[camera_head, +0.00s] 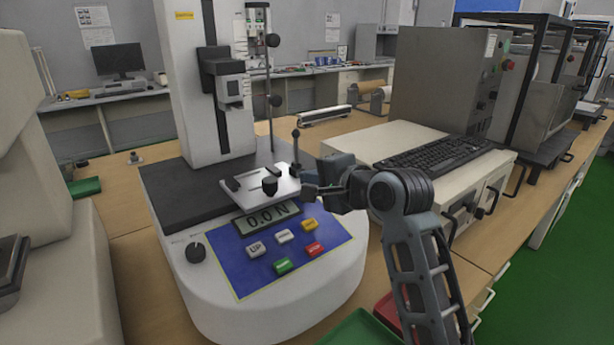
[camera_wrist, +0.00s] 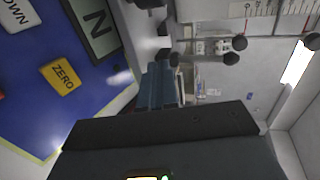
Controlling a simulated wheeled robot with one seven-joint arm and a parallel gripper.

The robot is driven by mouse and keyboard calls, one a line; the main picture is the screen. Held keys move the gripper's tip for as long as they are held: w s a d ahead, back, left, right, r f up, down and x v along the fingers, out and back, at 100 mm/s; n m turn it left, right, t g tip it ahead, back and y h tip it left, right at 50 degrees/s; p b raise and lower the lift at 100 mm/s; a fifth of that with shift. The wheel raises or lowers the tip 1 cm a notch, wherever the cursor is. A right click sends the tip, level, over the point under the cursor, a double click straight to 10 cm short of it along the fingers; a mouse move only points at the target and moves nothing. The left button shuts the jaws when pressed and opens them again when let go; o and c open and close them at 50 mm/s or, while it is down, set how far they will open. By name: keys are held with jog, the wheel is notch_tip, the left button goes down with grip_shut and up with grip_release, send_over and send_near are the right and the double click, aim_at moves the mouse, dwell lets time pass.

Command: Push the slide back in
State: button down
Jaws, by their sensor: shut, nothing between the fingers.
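The slide is a light metal plate (camera_head: 250,196) with a black knob on it, on the dark bed of the white force tester (camera_head: 170,240). Its near edge is above the 0.0 N display. My gripper (camera_head: 308,191) is just right of the plate, shut and empty, its fingers pointing left toward it. I cannot tell whether the fingertips touch the plate. A thin upright lever with a ball top (camera_head: 296,135) stands close behind the fingers. In the wrist view, my shut fingers (camera_wrist: 161,72) point at the tester, and the slide is hard to make out.
The blue button panel (camera_head: 300,254) is in front of the slide. A keyboard (camera_head: 440,153) on a beige cabinet and a grey box are to the right. Another white machine (camera_head: 60,260) stands at the left. Green and red trays (camera_head: 350,330) are low in front.

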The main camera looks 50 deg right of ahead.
aim_at(284, 170)
jog(key=shift+w+d, duration=0.2)
jog(key=shift+w, duration=0.6)
jog(key=w, duration=0.2)
jog(key=w+d+p, duration=0.1)
jog(key=w, duration=0.2)
jog(key=w+d+p, duration=0.1)
jog(key=w, duration=0.2)
jog(key=shift+d, duration=0.15)
